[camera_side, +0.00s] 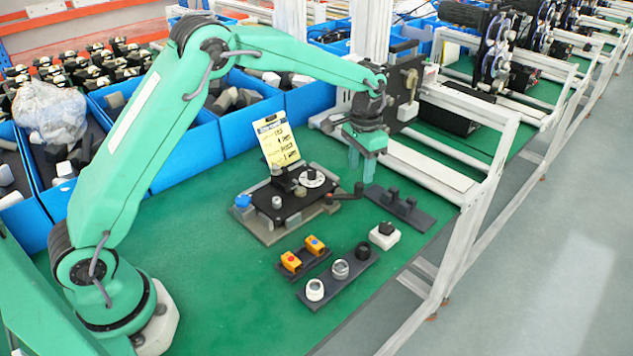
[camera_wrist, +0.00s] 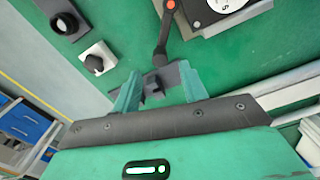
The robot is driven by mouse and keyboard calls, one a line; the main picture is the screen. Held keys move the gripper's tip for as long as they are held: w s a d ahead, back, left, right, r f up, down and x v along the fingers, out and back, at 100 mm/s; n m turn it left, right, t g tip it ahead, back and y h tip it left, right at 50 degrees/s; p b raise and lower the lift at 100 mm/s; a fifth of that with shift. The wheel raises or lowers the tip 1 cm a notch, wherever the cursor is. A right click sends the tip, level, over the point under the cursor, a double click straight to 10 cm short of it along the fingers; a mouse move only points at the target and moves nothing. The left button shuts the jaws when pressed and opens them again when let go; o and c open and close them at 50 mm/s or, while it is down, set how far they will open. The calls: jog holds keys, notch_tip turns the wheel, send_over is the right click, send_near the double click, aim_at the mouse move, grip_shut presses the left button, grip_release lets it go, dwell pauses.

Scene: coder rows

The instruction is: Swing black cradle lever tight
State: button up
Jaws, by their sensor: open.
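The black lever (camera_side: 345,196) sticks out to the right from the black cradle fixture (camera_side: 285,203) and ends in a dark upright knob. In the wrist view the lever (camera_wrist: 166,35) shows above the jaws, with a red-orange pivot cap at its top end. Part of the cradle with a white dial shows beside it. My gripper (camera_side: 361,163) points down above the bench, close to the lever's knob end. In the wrist view its two green fingers (camera_wrist: 158,88) are apart and hold nothing. A dark rack with black pegs (camera_wrist: 152,88) shows between and beyond them.
The dark pegged rack (camera_side: 400,207) lies right of the lever. A white block with a black knob (camera_side: 384,236), a row of round knobs (camera_side: 340,273) and orange buttons (camera_side: 303,258) lie in front. A yellow card (camera_side: 277,143) stands behind the cradle. Blue bins (camera_side: 185,150) line the back.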

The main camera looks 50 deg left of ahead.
aim_at(360, 184)
jog(key=shift+f, duration=2.55)
grip_shut()
